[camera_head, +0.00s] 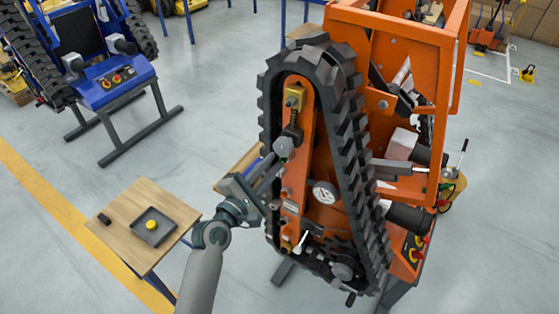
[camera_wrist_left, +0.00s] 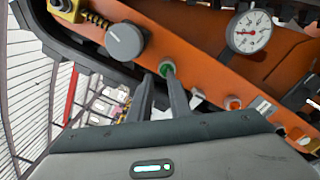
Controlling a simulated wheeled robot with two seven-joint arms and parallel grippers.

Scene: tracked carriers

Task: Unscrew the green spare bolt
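The green spare bolt (camera_wrist_left: 167,69) sits on the orange side plate (camera_wrist_left: 200,72) of the tracked carrier, beside a round grey knob (camera_wrist_left: 125,41). My left gripper (camera_wrist_left: 163,84) reaches it from below in the wrist view. Its two dark fingers stand close together on either side of the bolt and look closed on it. In the head view, my left gripper (camera_head: 276,166) is at the plate just under the grey knob (camera_head: 283,147); the bolt is too small or hidden there to make out. My right gripper is not in view.
A dial gauge (camera_wrist_left: 248,31) and a red-orange bolt (camera_wrist_left: 233,103) are on the same plate. The black track (camera_head: 352,150) surrounds the plate. A wooden table (camera_head: 128,209) with a grey tray (camera_head: 152,239) holding a yellow piece (camera_head: 152,225) stands at left.

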